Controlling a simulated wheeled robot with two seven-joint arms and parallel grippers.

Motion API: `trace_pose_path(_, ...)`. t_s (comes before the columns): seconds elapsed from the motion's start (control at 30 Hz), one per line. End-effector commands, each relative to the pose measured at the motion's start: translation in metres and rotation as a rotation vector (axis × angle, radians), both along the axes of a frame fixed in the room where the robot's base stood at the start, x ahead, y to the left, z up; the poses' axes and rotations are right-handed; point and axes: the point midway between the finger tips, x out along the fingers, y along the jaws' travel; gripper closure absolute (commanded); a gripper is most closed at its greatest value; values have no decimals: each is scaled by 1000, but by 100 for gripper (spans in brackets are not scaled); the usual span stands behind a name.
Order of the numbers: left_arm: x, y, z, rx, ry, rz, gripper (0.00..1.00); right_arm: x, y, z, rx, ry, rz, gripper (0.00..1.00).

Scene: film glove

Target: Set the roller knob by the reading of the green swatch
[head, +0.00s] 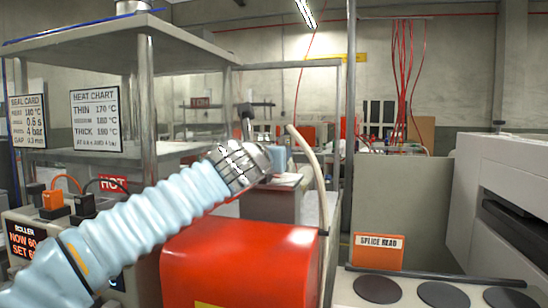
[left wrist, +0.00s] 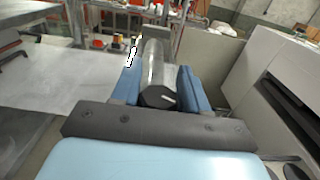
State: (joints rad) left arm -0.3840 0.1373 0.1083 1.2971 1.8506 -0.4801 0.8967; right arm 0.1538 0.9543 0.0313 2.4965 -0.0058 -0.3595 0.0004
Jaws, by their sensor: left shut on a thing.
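My left gripper (left wrist: 160,78) is shut on a grey cylinder (left wrist: 153,62) with a black end (left wrist: 158,97) that bears a white line. The blue fingers lie on both sides of it. In the head view my left arm crosses from the lower left, and its wrist mostly hides the jaws. The roller box (head: 22,240) stands at the lower left with a lit display, "NOW 60" and a partly covered "SET" line. My arm covers part of that box, and I cannot make out its knob. A heat chart (head: 96,120) reads thin 170, medium 180, thick 190. I see no green swatch.
A seal card (head: 28,121) hangs left of the chart. A red housing (head: 240,262) stands just below my left arm. A white machine (head: 500,200) is at the right.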

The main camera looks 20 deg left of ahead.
Motion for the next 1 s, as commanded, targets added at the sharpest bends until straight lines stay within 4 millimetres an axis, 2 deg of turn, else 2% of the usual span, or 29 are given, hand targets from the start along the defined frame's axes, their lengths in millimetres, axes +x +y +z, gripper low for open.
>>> trace_pose_path(0.1,0,-1,-4,-1,-1,68,86,0,0,-12,-1,0,-2,36)
trace_pose_path(0.3,0,2,-2,0,0,239,86,0,-1,-20,-2,0,-4,36)
trace_pose_path(1.0,-5,12,1,-1,0,833,86,0,0,6,0,0,0,36)
